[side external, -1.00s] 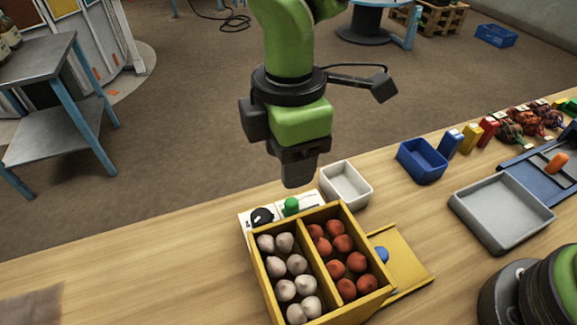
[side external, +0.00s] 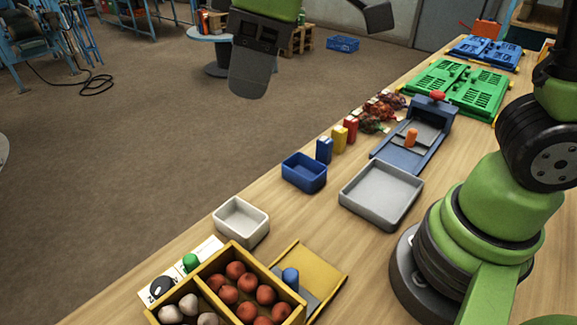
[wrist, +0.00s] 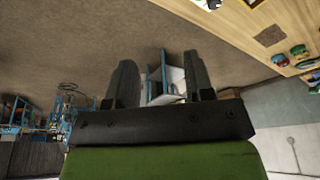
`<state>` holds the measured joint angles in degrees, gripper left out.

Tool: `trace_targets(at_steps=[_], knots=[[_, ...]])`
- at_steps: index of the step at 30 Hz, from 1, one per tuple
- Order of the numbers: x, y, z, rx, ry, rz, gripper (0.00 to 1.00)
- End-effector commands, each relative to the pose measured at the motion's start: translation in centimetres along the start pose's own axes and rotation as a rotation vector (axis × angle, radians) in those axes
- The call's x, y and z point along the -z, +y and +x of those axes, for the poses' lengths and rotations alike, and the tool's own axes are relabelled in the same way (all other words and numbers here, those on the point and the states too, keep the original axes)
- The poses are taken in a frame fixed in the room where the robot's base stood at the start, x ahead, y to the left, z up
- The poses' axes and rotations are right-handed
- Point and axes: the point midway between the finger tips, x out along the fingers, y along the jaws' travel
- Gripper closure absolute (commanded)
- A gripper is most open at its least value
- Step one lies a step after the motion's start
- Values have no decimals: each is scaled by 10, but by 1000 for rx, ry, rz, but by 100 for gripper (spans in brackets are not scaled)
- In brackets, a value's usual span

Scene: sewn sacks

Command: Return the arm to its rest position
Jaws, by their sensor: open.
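My gripper (side external: 250,80) hangs high in the side external view, above the floor behind the bench and clear of everything on it. In the wrist view its two dark fingers (wrist: 160,75) stand well apart with nothing between them. The side external view shows my gripper side-on, and its upper part is cut off by the frame's top edge.
A yellow divided box (side external: 236,297) holds white and red round sacks at the bench's near end. A white bin (side external: 241,222), a blue bin (side external: 304,173) and a grey tray (side external: 380,194) stand beyond. Green crates (side external: 458,86) lie farther back. The air around my gripper looks free.

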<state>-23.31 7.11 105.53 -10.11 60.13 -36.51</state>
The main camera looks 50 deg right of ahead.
Motion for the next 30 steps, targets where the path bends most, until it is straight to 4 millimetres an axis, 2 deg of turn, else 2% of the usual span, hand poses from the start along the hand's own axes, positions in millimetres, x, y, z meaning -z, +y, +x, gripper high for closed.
trace_targets(at_steps=[1, 6, 9, 13, 19, 30], knots=[[-16, 6, -18, -17, 44, 109, 52], [-69, 12, -55, -53, 178, 466, 52], [-99, 10, -66, -68, 256, 659, 52], [-128, 4, -70, -78, 341, 855, 52], [-148, -2, -69, -81, 408, 999, 52], [-149, -3, -69, -80, 411, 1012, 52]])
